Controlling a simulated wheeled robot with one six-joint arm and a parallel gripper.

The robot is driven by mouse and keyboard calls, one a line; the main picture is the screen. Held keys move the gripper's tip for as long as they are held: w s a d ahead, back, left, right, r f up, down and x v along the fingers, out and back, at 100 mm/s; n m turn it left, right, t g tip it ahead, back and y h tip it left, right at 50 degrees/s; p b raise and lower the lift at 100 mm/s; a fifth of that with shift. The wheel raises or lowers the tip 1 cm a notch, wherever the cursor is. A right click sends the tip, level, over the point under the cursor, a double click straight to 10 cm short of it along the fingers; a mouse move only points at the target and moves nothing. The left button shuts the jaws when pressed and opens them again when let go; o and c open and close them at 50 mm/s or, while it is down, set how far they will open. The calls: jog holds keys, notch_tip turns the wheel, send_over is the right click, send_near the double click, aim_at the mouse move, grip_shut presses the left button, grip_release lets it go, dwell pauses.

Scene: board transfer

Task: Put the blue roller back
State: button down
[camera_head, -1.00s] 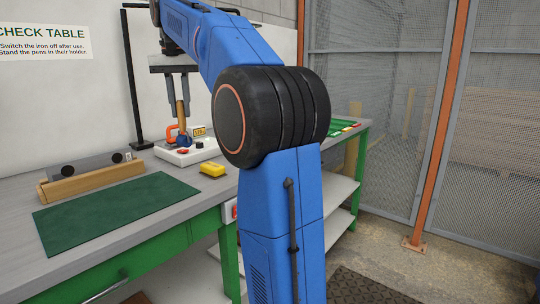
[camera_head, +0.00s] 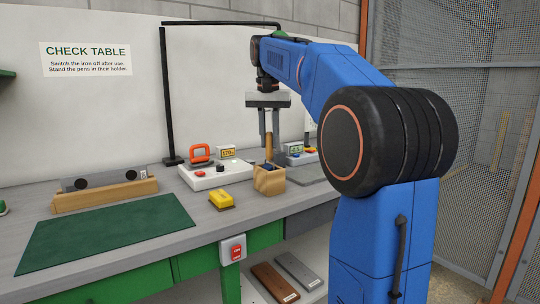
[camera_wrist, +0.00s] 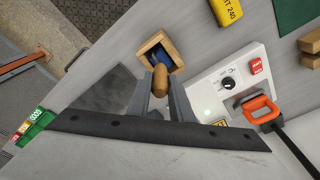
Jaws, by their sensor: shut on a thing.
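My gripper (camera_head: 268,133) is shut on the wooden handle (camera_wrist: 160,80) of the blue roller and holds it upright, handle up. The roller's blue end (camera_wrist: 157,54) shows in the opening of a square wooden holder (camera_head: 268,181) in the wrist view. In the head view the dark blue end (camera_head: 266,166) is at the holder's mouth, partly hidden by its front wall. I cannot tell how deep it sits. The holder also shows in the wrist view (camera_wrist: 175,47), just beyond my fingertips.
Left of the holder stand a white iron station (camera_head: 215,176) with an orange handle and a yellow grit block (camera_head: 221,200). A meter (camera_head: 298,155) is behind to the right. A green mat (camera_head: 105,233) and a wooden rack (camera_head: 105,196) lie further left.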

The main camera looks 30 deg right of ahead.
aim_at(269, 158)
jog(key=shift+f, duration=2.55)
jog(key=c, duration=1.6)
grip_release()
jog(key=shift+a+f, duration=0.1)
jog(key=r, duration=0.8)
jog(key=s+a+r, duration=0.1)
jog(key=r, duration=0.3)
jog(key=shift+r, duration=0.1)
